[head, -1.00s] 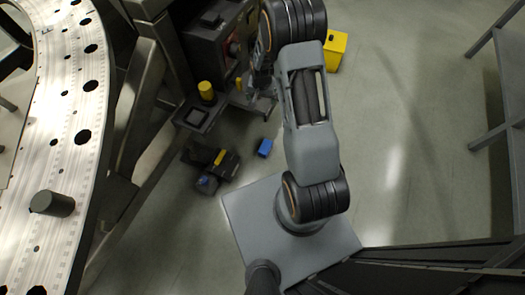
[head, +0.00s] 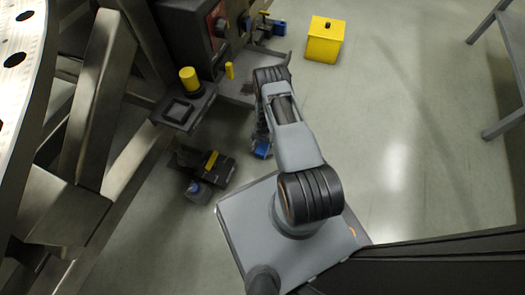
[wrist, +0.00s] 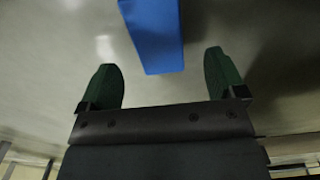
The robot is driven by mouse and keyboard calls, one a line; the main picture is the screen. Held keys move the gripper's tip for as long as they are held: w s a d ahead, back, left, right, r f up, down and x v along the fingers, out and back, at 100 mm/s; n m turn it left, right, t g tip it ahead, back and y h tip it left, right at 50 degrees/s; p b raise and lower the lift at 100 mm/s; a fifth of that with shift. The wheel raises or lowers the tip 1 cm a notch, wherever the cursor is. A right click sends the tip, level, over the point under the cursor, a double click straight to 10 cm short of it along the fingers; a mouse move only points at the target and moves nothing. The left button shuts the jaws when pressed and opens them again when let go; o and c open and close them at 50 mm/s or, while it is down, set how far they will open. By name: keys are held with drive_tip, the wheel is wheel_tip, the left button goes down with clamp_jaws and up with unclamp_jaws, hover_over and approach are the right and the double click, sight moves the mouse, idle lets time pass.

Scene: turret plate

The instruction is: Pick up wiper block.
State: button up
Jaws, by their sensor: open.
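The wiper block appears to be the blue block (head: 262,148) on the floor in the head view, partly covered by my arm's end. In the wrist view the blue block (wrist: 153,35) is large, running in from the top edge, with its near end between the lines of my two green fingers. My gripper (wrist: 160,62) is open and empty, its fingers standing apart on either side of the block's near end. I cannot tell the height gap between them. In the head view my gripper is mostly hidden by the arm.
A dark tool with a yellow part (head: 210,165) lies left of the block. A dark tray (head: 170,112) with a yellow cylinder (head: 188,77) and a dark machine (head: 200,30) stand behind. A yellow box (head: 325,40) is at the back. Metal framing (head: 95,120) fills the left; floor at right is clear.

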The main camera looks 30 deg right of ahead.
sight(263, 146)
drive_tip(key=shift+s+a+f+b, duration=0.1)
drive_tip(key=shift+f+b, duration=0.85)
drive_tip(key=shift+f, duration=0.85)
drive_tip(key=shift+s+f+b, duration=0.1)
drive_tip(key=shift+f+b, duration=0.85)
drive_tip(key=shift+f, duration=0.8)
drive_tip(key=shift+r, duration=0.1)
drive_tip(key=c, duration=1.1)
